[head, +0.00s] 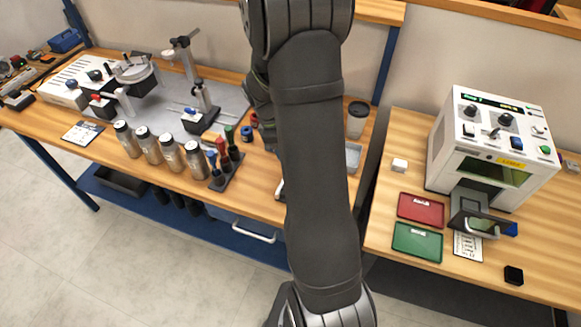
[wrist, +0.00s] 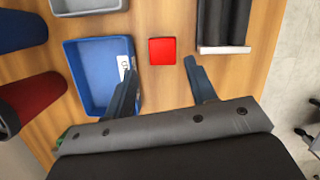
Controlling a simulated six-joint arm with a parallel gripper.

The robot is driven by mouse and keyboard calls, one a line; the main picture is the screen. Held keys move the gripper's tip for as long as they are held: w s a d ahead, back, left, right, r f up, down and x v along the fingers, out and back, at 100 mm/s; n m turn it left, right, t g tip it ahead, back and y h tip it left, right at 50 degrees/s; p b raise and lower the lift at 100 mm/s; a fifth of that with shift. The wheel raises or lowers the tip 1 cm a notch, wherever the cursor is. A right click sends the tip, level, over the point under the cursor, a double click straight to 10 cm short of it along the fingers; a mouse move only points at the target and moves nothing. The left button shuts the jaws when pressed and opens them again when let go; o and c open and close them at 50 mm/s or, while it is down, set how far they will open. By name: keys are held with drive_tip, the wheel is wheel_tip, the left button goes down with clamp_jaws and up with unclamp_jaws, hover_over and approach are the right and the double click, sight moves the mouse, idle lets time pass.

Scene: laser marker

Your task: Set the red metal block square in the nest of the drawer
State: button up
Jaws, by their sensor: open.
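The red metal block (wrist: 162,51) lies flat on the wooden bench in the wrist view, beside a blue tray. My gripper (wrist: 165,75) is open and empty, its two fingers spread, with the block just beyond and between the fingertips. In the head view my arm hides the gripper and the block. The drawer (head: 480,223) sticks out from the front of the white laser marker (head: 495,140) on the right bench. Its nest is too small to make out clearly.
A blue tray (wrist: 70,65) stands close to the left finger, and a dark holder (wrist: 223,49) lies to the right. A gap separates the benches.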

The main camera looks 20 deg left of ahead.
drive_tip(key=shift+x, duration=3)
drive_tip(key=shift+s, duration=0.2)
drive_tip(key=c, duration=0.9)
drive_tip(key=shift+c, duration=0.2)
drive_tip(key=shift+r, duration=0.15)
drive_tip(key=v, duration=0.3)
drive_tip(key=shift+w+d+r, duration=0.1)
drive_tip(key=shift+d+r, duration=0.2)
drive_tip(key=shift+r, duration=0.15)
drive_tip(key=d+r, duration=0.7)
drive_tip(key=d, duration=0.5)
drive_tip(key=w+d+f+m+g+y, duration=0.2)
drive_tip(key=w+d+m, duration=0.7)
drive_tip(key=m, duration=1.1)
drive_tip(key=shift+w+d+f+g+y, duration=0.45)
drive_tip(key=shift+w+g, duration=0.35)
drive_tip(key=shift+w, duration=0.35)
